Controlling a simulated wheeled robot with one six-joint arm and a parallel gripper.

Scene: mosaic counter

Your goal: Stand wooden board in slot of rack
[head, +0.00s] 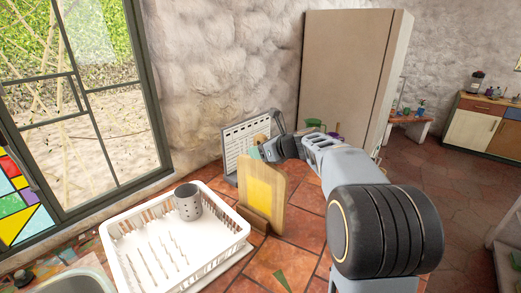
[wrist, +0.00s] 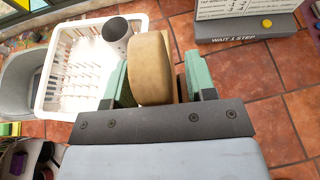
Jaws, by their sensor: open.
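A pale wooden board (head: 281,188) with a yellow panel on its front stands upright in a low wooden rack (head: 256,220) on the tiled counter. My gripper (head: 263,150) is just above and behind the board's top edge. In the wrist view its green fingers are spread, with a tan, round-edged wooden piece (wrist: 152,70) between them. A gap shows at the right finger; the left finger is very close to the piece. I cannot tell whether this piece is part of the same board. The palm hides its lower part, and the slot is hidden.
A white dish rack (head: 182,277) holding a grey perforated cup (head: 188,202) is to the left of the board. A white sign stand (head: 241,140) is behind my gripper. A sink (head: 75,284) is at the lower left. Bare tiles lie right of the board.

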